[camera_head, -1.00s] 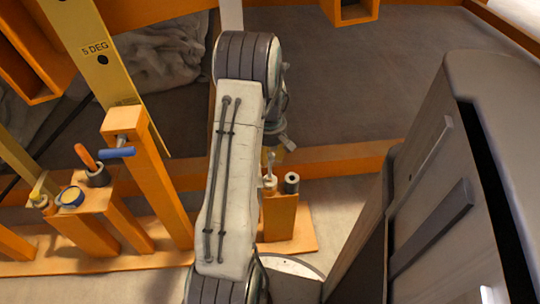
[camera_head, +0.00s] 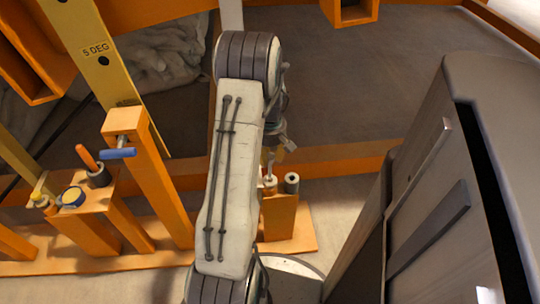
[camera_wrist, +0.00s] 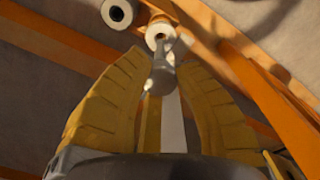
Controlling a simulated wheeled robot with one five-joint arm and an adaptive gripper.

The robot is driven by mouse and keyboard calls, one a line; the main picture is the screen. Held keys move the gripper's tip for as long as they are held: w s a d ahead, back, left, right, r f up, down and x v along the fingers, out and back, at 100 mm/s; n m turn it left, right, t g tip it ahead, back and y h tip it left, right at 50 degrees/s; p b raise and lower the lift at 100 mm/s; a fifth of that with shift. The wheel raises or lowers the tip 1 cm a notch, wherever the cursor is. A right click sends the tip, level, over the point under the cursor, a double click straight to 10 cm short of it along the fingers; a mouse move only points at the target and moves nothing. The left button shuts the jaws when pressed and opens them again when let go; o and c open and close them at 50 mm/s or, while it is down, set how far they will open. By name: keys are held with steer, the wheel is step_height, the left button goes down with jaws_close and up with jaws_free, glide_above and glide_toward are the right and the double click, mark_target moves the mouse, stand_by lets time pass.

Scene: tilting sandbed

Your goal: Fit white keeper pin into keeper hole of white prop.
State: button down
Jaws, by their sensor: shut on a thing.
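The white keeper pin appears as a grey metal shaft (camera_wrist: 158,76) in the wrist view, between the yellow fingers of my gripper (camera_wrist: 155,80), which are shut on it. Its far end lies over a white ring-shaped holder (camera_wrist: 158,32); I cannot tell whether the tip is inside. In the head view the thin pin (camera_head: 270,162) stands above the white holder (camera_head: 270,184) on an orange block. My gripper (camera_head: 277,150) is mostly hidden behind my arm there. A white upright (camera_head: 231,15), likely the white prop, shows behind my arm; its keeper hole is not visible.
A dark round socket (camera_head: 292,182) stands beside the white holder. To the left are a yellow prop (camera_head: 105,75) marked 5 DEG, an orange post (camera_head: 155,180) with a blue-handled pin (camera_head: 118,153), and an orange block (camera_head: 88,205). A grey cabinet-like body fills the right.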

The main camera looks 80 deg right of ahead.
mark_target(270, 176)
steer(key=shift+f+b, duration=3)
steer(key=shift+f, duration=1.05)
steer(key=c, duration=1)
jaws_free()
steer(key=shift+o, duration=0.2)
step_height(270, 176, up, 12)
steer(key=shift+r, duration=0.1)
